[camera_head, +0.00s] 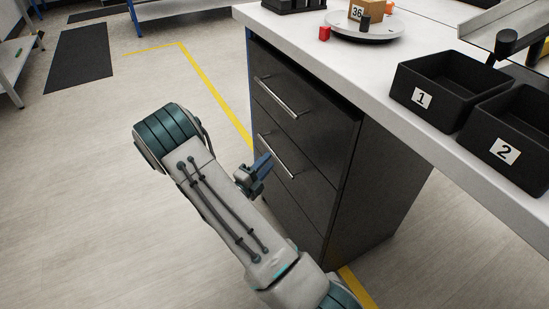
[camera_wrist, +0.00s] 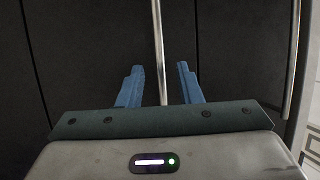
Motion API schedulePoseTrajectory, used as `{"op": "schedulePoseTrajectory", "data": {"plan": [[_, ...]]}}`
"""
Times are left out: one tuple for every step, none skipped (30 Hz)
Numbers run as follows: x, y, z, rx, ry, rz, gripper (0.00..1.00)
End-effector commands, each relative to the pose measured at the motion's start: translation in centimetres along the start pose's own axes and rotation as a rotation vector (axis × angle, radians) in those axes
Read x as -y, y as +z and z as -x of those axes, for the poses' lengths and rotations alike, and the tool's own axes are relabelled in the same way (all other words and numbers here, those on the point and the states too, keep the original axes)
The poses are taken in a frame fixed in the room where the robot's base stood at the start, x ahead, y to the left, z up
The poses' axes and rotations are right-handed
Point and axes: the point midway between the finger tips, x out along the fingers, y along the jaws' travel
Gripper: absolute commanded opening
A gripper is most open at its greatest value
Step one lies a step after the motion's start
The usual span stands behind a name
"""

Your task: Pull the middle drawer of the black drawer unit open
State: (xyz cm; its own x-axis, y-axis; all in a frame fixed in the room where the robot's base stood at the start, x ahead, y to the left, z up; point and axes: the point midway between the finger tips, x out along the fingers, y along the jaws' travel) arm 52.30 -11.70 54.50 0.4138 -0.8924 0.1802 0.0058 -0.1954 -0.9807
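The black drawer unit (camera_head: 345,185) stands under the white worktop. Its drawer fronts look flush, with no gap showing. The upper bar handle (camera_head: 281,97) is clear of my arm. The middle drawer's silver bar handle (camera_head: 275,157) is beside my gripper (camera_head: 263,164). In the wrist view my gripper (camera_wrist: 160,68) is open, its two blue fingers apart on either side of the handle bar (camera_wrist: 158,45). Gaps show between the bar and both fingers. A second handle bar (camera_wrist: 292,60) runs at the right.
The white worktop (camera_head: 390,130) overhangs the unit. The floor left of the unit is clear.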

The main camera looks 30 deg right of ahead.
Motion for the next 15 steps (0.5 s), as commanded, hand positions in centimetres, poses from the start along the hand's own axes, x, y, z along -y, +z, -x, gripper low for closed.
{"op": "schedulePoseTrajectory", "data": {"plan": [[-0.2,-0.1,-1.1,-0.004,-0.001,-0.002,0.32],[-0.2,-0.1,-1.6,-0.005,-0.001,-0.002,0.32],[-0.2,-0.1,-2.2,-0.003,-0.001,-0.002,0.32],[-0.2,-0.1,-2.6,-0.004,-0.001,-0.003,0.32],[-0.2,0.0,-3.0,-0.003,0.0,-0.003,0.32],[-0.2,0.0,-3.4,-0.002,0.0,-0.002,0.32],[-0.1,0.0,-3.7,-0.002,0.001,-0.002,0.32],[-0.1,0.0,-4.0,-0.002,0.0,-0.001,0.32],[-0.1,0.0,-4.2,-0.002,0.0,-0.001,0.32],[-0.1,0.0,-4.4,-0.001,0.0,0.0,0.32],[-0.1,0.0,-4.5,0.0,0.0,0.0,0.32],[0.0,0.0,-4.6,0.0,0.0,0.0,0.32],[0.0,0.0,-4.7,0.0,-0.001,0.0,0.32],[0.0,0.0,-4.7,0.0,-0.001,0.0,0.32],[0.0,0.0,-4.7,0.0,0.0,0.0,0.32]]}}
